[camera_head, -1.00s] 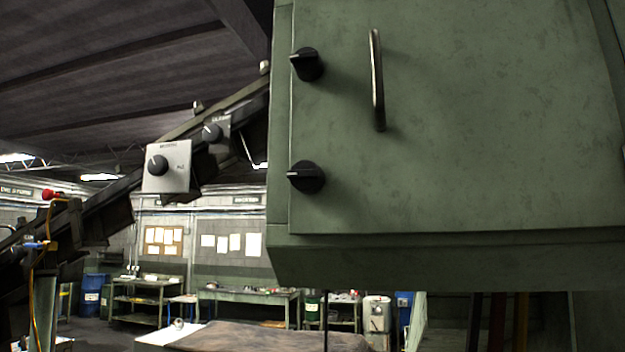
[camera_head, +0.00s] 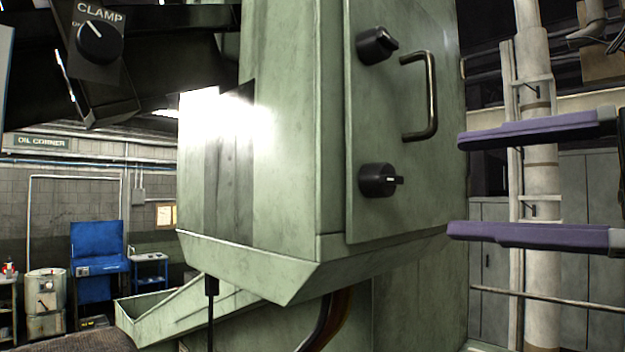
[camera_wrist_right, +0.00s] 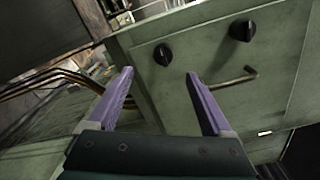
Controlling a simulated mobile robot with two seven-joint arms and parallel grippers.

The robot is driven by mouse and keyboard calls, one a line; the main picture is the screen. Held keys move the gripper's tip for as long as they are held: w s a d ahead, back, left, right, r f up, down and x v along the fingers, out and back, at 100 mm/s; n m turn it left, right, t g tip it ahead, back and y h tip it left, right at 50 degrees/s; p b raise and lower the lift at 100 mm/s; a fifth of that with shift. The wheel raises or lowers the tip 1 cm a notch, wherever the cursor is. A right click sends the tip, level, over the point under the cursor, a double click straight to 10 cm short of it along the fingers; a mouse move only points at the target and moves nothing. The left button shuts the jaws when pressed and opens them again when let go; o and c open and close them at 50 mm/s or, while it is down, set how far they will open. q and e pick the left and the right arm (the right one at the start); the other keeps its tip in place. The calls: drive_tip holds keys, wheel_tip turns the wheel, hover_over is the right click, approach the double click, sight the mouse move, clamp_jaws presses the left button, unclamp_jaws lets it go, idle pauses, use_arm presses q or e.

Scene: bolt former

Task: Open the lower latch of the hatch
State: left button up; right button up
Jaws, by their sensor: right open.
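The green hatch (camera_head: 395,215) is shut, seen obliquely in the head view, with a bar handle (camera_head: 434,100). The black lower latch (camera_head: 377,181) sits below the upper latch (camera_head: 374,46); its ridge looks roughly level. My right gripper (camera_head: 456,186) is open and empty, its purple fingers one above the other, to the right of the lower latch and apart from it. In the right wrist view, the lower latch (camera_wrist_right: 163,54) shows just beyond and between the fingertips (camera_wrist_right: 159,73), with the upper latch (camera_wrist_right: 242,30) to the right. My left gripper is out of view.
The handle also shows in the right wrist view (camera_wrist_right: 230,79), beyond the right-hand finger. The green housing (camera_head: 290,170) extends left of the hatch, with hoses (camera_head: 335,318) below it. A clamp switch (camera_head: 99,42) is at upper left. A pale pipe (camera_head: 540,190) stands behind my right gripper.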

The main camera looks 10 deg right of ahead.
sight(396, 179)
drive_tip(key=x, duration=0.6)
drive_tip(key=shift+w+a+r, duration=0.2)
drive_tip(key=shift+w+r, duration=0.1)
drive_tip(key=shift+r, duration=0.05)
drive_tip(key=shift+w+a+f+b, duration=0.4)
drive_tip(key=shift+w+a+b, duration=0.1)
drive_tip(key=shift+w+b, duration=0.3)
drive_tip(key=n+b, duration=0.2)
drive_tip(key=b, duration=0.1)
drive_tip(key=n+b, duration=0.3)
drive_tip(key=shift+s+d+f, duration=0.1)
drive_tip(key=shift+s+f, duration=0.1)
drive_tip(key=n, duration=0.3)
drive_tip(key=r+n, duration=0.1)
drive_tip(key=n, duration=0.1)
drive_tip(key=shift+n, duration=0.4)
drive_tip(key=shift+c, duration=0.2)
clamp_jaws()
